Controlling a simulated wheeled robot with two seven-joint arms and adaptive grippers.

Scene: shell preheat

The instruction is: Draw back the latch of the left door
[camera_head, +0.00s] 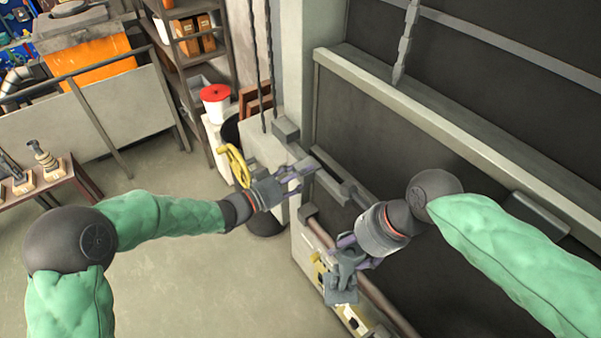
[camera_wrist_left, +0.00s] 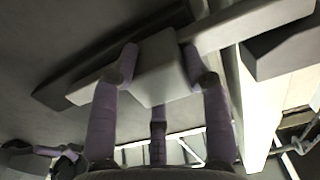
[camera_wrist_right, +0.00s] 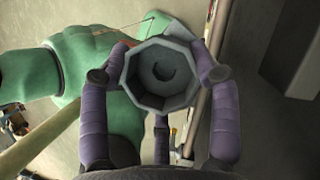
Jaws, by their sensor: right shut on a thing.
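The left door's latch (camera_head: 328,184) appears as a grey bar on the frame beside the large dark door panel (camera_head: 385,130). In the left wrist view its square grey handle block (camera_wrist_left: 160,68) sits between my left gripper's (camera_wrist_left: 160,62) fingers. My left gripper (camera_head: 303,170) is around the block, with its fingers spread to either side; firm contact is not clear. That knob also shows in the head view (camera_head: 341,294).
A control box (camera_head: 352,318) with a rail lies below my right gripper. A red-lidded white bucket (camera_head: 215,101) and shelves stand behind. The floor at lower middle is clear.

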